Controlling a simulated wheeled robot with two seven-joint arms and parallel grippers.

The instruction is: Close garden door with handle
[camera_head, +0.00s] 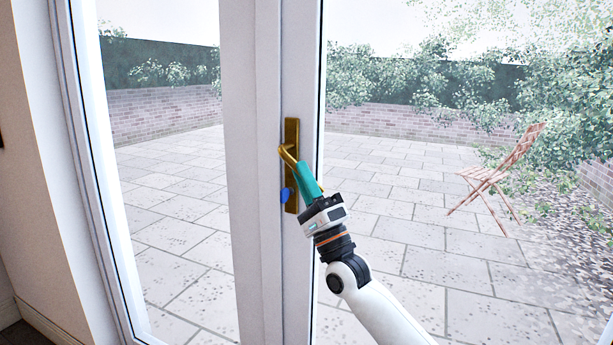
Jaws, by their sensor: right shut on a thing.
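The white garden door (303,60) has large glass panes and stands in its white frame (80,120). Its brass handle (285,150) sits on a tall brass plate (291,128) and slants down to the right. My right gripper (299,167), with teal fingers, is shut on the handle's lower end and hides that part. A blue thing (284,195), perhaps a key tag, hangs at the plate's lower part. I cannot tell whether a small gap remains between door and frame. My left gripper is not in view.
Through the glass are a paved patio (410,230), a wooden folding chair (492,178), brick walls (420,118) and bushes. A pale wall (40,170) stands at the left, with a dark floor patch at the bottom left corner.

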